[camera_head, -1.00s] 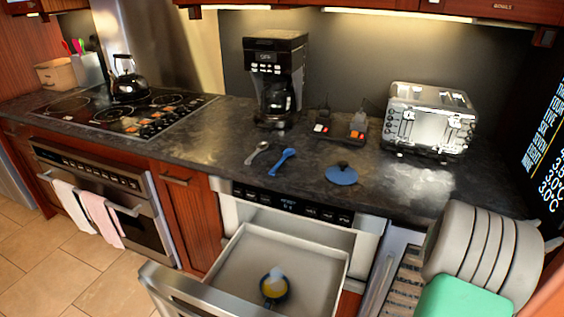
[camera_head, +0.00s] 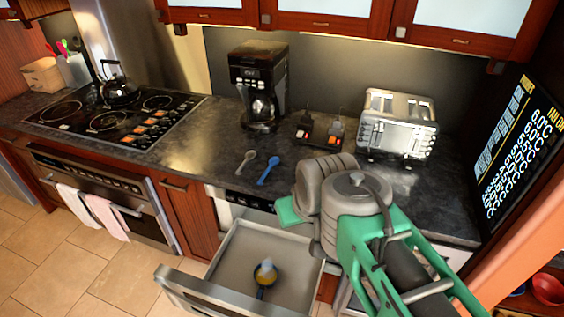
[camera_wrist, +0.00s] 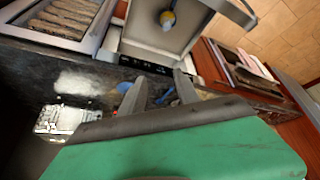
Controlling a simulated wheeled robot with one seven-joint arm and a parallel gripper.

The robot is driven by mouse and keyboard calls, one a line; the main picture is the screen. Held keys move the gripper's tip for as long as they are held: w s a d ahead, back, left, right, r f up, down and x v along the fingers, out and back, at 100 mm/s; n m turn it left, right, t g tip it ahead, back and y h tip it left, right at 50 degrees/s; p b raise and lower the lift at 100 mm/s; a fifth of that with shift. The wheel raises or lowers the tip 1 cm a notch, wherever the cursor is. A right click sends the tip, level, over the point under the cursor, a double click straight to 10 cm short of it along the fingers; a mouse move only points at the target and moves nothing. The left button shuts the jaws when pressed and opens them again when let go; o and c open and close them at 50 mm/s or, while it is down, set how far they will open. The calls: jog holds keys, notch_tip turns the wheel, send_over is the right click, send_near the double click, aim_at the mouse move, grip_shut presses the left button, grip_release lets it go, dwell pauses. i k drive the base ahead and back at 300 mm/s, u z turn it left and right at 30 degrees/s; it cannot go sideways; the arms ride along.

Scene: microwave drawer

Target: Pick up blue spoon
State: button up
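The blue spoon (camera_head: 268,170) lies on the dark counter in the head view, just right of a grey spoon (camera_head: 246,160). In the wrist view a small piece of the blue spoon (camera_wrist: 164,96) shows between the fingers. My gripper (camera_wrist: 160,80) is open, with two grey fingers apart and nothing held.
A coffee maker (camera_head: 258,85) stands behind the spoons. A toaster (camera_head: 398,124) is at the back right.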

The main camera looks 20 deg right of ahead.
aim_at(273, 161)
jog(key=u, duration=1.9)
jog(key=i, duration=1.9)
jog(key=z, duration=3.05)
